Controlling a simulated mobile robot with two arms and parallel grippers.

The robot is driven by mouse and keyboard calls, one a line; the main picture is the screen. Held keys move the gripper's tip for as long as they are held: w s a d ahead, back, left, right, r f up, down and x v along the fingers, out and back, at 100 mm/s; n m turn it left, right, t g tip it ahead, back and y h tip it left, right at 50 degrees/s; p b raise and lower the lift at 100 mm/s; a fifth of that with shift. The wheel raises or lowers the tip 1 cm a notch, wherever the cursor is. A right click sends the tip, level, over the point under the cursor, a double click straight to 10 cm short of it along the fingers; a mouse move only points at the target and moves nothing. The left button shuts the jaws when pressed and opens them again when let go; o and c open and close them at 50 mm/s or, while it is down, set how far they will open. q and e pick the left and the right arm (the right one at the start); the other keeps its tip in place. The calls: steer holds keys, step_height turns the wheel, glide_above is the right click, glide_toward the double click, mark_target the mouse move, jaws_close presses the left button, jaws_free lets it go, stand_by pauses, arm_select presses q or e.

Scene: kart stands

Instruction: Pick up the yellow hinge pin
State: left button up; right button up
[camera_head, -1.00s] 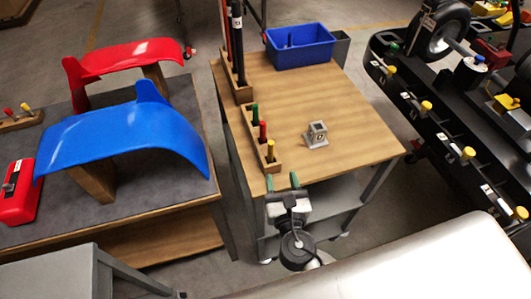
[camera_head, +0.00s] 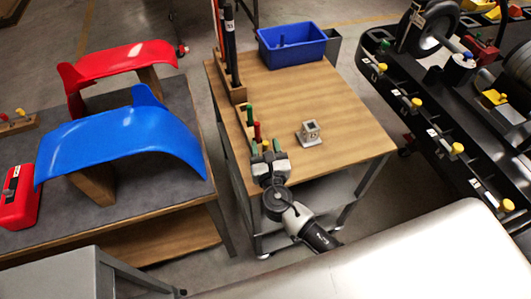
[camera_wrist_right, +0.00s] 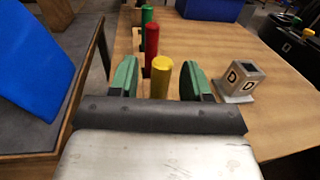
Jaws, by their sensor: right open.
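The yellow hinge pin (camera_wrist_right: 161,78) stands upright in the right wrist view, with its lower end hidden behind my gripper body. My right gripper (camera_wrist_right: 160,78) is open, with one green-padded finger on each side of the pin and a visible gap to both. In the head view my right gripper (camera_head: 265,147) is over the near end of the wooden pin rack (camera_head: 240,126) and largely hides the yellow pin. A red pin (camera_head: 257,131) and a green pin (camera_head: 250,114) stand in the rack beyond it. My left gripper is out of view.
A grey block with a square opening (camera_head: 310,133) stands right of the rack on the wooden table (camera_head: 335,105). A blue bin (camera_head: 292,46) is at the back. Blue and red curved panels (camera_head: 120,140) are on the left table. A black kart frame is at right.

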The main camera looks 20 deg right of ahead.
steer(key=shift+c, duration=0.2)
jaws_close()
